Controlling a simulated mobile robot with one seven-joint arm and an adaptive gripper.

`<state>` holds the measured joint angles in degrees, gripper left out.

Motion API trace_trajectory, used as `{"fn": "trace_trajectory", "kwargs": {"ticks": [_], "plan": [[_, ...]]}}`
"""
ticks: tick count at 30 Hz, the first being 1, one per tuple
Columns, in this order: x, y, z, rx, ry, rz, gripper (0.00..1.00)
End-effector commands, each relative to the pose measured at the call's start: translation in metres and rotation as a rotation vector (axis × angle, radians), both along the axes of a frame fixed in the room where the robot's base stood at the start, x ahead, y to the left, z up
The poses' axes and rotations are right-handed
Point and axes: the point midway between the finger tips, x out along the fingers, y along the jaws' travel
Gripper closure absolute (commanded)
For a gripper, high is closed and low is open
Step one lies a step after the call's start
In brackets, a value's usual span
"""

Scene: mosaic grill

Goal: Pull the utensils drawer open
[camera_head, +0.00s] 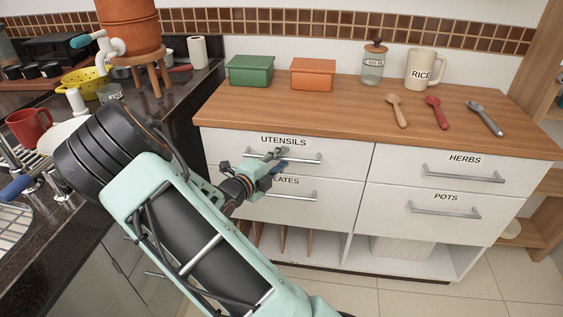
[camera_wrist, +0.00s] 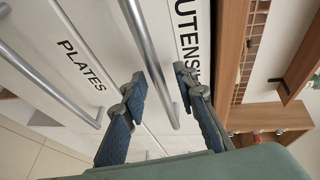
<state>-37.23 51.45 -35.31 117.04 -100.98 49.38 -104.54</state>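The utensils drawer (camera_head: 345,152) is the white upper left drawer, marked "UTENSILS", and its front looks flush with the cabinet. Its silver bar handle (camera_head: 304,160) is partly hidden by my gripper (camera_head: 270,163). In the wrist view, my gripper (camera_wrist: 160,77) is open, with one dark finger on each side of the utensils handle (camera_wrist: 147,48). A gap shows between each fingertip and the bar. I cannot tell how deep the bar sits between the fingers.
The plates drawer (camera_head: 322,200) with its own handle lies just below. The herbs drawer (camera_head: 400,170) and pots drawer (camera_head: 390,205) are to the right. Boxes, a jar, a rice mug (camera_head: 422,70) and spoons stand or lie on the wooden counter (camera_head: 330,112) above.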

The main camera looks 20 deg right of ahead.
Motion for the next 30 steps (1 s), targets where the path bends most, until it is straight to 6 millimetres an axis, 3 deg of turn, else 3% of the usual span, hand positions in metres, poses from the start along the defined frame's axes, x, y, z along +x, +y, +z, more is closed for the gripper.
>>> {"fn": "trace_trajectory", "kwargs": {"ticks": [11,18,30], "plan": [[0.0027,-0.0046,-0.0011,0.001,0.001,0.0,0.74],[0.0026,-0.0044,-0.001,0.001,0.001,0.0,1.0],[0.0026,-0.004,-0.0009,0.001,0.001,0.0,1.0]]}}
